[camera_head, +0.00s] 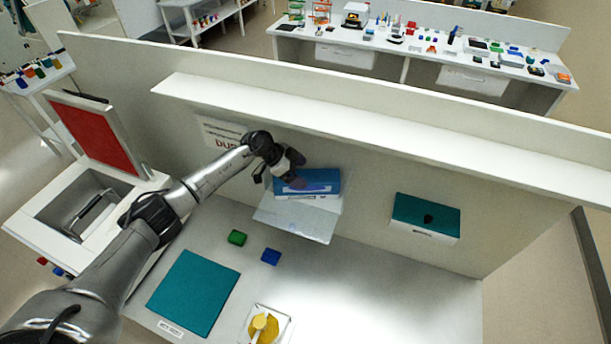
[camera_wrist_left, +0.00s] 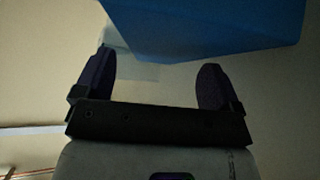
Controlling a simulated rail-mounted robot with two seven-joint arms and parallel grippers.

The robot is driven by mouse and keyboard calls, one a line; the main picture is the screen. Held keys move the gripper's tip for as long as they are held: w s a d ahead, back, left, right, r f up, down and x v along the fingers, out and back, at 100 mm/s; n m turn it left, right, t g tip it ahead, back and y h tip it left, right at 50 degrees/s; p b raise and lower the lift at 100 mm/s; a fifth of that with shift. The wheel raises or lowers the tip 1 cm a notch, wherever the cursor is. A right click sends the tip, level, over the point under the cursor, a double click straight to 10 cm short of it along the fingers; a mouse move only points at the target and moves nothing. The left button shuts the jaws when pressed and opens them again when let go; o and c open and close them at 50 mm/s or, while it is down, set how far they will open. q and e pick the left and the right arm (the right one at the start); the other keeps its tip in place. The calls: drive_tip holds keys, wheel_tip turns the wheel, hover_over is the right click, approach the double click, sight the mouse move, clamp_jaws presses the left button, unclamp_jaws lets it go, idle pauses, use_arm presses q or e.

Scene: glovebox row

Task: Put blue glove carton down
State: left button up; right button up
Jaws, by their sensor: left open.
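The blue glove carton (camera_head: 322,180) stands at the back panel, on or in a white box-like holder (camera_head: 322,202) with a pale flap at its front. Whether it rests fully there cannot be told. My left gripper (camera_head: 287,176) is at the carton's left end in the head view and covers part of it. In the left wrist view the two dark fingers (camera_wrist_left: 156,78) are spread with nothing between them. The blue carton (camera_wrist_left: 215,25) fills the top of that view, just beyond the fingertips. My right gripper is not in view.
A teal-topped box (camera_head: 425,213) is on the panel to the right. A teal mat (camera_head: 193,292), green block (camera_head: 237,238), blue block (camera_head: 271,256) and white tray with a yellow item (camera_head: 264,327) lie on the bench. An open bin with a red lid (camera_head: 87,132) stands left. A shelf (camera_head: 400,140) overhangs the back.

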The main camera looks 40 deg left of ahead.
use_arm(q)
drive_tip(key=shift+b+v, duration=0.3)
drive_tip(key=shift+v, duration=1.9)
drive_tip(key=s+d+t+h, duration=0.3)
drive_tip(key=d+t, duration=0.7)
drive_tip(key=d, duration=0.9)
drive_tip(key=s+d+f+n+g+y, duration=0.1)
drive_tip(key=s+f+n+g+y, duration=0.1)
drive_tip(key=s, duration=1)
drive_tip(key=s+d+f+n+g+y, duration=0.1)
drive_tip(key=s+f+n+g+y, duration=0.2)
drive_tip(key=s, duration=0.9)
drive_tip(key=s+d+f+n+g+y, duration=0.1)
drive_tip(key=s+f+n+g+y, duration=0.1)
drive_tip(key=s+f+g+y, duration=0.2)
drive_tip(key=s+f+g, duration=0.3)
drive_tip(key=s, duration=0.5)
drive_tip(key=shift+n+y, duration=0.3)
drive_tip(key=shift+n, duration=0.1)
drive_tip(key=shift+w+f, duration=0.1)
drive_tip(key=shift+f, duration=0.05)
